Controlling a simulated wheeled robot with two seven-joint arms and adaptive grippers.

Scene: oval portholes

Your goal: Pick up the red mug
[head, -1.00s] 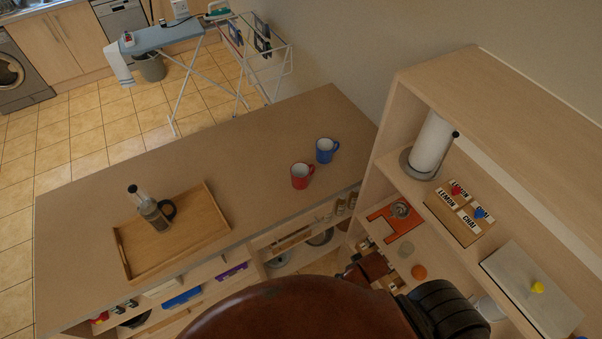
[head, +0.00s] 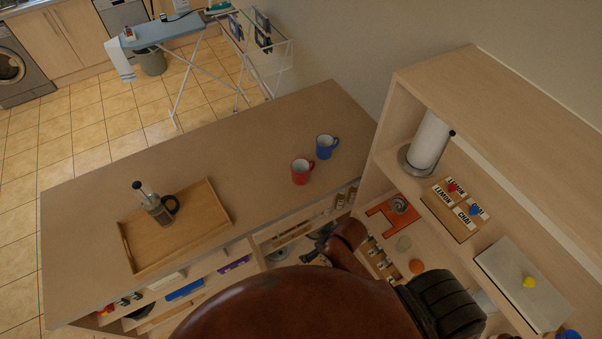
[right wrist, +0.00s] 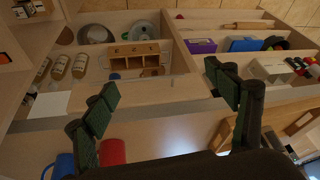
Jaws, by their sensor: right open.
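The red mug (head: 301,173) stands upright on the wooden counter (head: 200,150) in the head view, close to its front edge. Its handle points right, toward the blue mug (head: 326,146) just behind it. My right gripper (head: 320,240) is in front of the counter edge, near the shelves, partly hidden by my arm. In the right wrist view my right gripper (right wrist: 165,95) is open with nothing between its fingers. Parts of the red mug (right wrist: 113,152) and blue mug (right wrist: 63,165) show at the bottom left there, beside the left finger. My left gripper is not in view.
A tray (head: 220,215) with a french press (head: 156,206) lies on the counter's left part. Open shelves with bottles, pots and a wooden box (right wrist: 137,60) are below the counter top. A shelf unit (head: 400,85) with a paper roll (head: 428,143) stands on the right.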

